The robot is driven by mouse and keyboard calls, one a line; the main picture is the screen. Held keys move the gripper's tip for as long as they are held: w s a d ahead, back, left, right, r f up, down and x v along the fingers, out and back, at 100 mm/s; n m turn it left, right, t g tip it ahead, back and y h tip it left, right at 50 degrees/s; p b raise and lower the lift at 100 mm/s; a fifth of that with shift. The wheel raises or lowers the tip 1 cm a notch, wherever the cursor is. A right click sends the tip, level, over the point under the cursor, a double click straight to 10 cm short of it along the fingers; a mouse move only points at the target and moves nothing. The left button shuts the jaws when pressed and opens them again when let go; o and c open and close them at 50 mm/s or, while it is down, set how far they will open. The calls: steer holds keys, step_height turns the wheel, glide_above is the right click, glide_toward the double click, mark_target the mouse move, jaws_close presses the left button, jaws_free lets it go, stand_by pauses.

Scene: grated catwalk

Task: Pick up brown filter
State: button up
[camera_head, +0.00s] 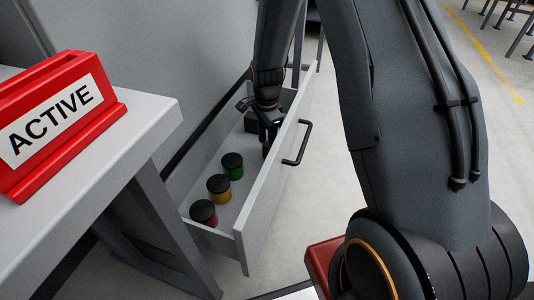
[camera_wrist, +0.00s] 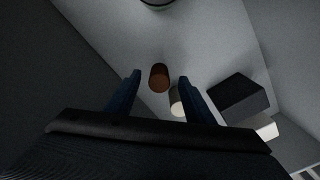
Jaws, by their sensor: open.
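The brown filter (camera_wrist: 159,77) is a small brown cylinder with a darker top, seen in the drawer in the wrist view. In the head view a sliver of brown (camera_head: 265,149) shows below my gripper, mostly hidden by it. My gripper (camera_head: 268,131) is open inside the drawer and points down. In the wrist view its two blue fingers (camera_wrist: 160,82) appear on either side of the brown filter, with gaps on both sides. No contact shows.
The open drawer (camera_head: 265,190) also holds red (camera_head: 204,213), yellow (camera_head: 219,188) and green (camera_head: 232,166) jars with black lids. A pale cylinder (camera_wrist: 177,101) and a black-topped box (camera_wrist: 238,97) are close to the right finger. A red ACTIVE sign (camera_head: 60,120) stands on the table (camera_head: 140,120).

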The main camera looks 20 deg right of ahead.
step_height(320, 180, down, 3)
steer(key=shift+r+b, duration=0.1)
steer(key=shift+b, duration=0.6)
steer(key=c, duration=1.1)
steer(key=shift+r, duration=0.15)
